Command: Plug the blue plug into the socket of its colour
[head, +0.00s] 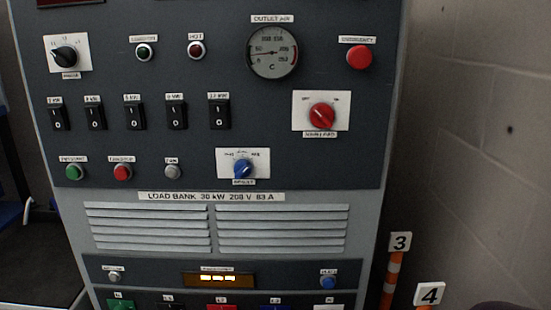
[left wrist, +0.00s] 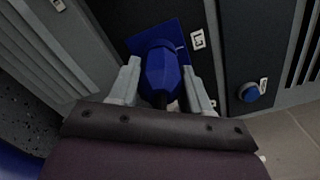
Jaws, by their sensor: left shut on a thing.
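In the left wrist view my left gripper (left wrist: 159,75) is shut on the blue plug (left wrist: 161,68), one finger on each side of it. The plug's front end is in front of the blue socket plate (left wrist: 172,29), beside a label that seems to read L3. The plug hides the socket opening, so I cannot tell how deep it sits or whether it touches. In the head view the blue socket plate (head: 277,307) is cut off at the bottom edge, between the red and white ones. Neither gripper shows in the head view.
The load bank panel (head: 226,93) carries switches, knobs and a gauge (head: 272,52). Green (head: 121,306), black, red (head: 221,307) and white sockets share the bottom row. A blue button (head: 328,283) sits above that row. Posts marked 3 (head: 400,242) and 4 (head: 429,294) stand at right.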

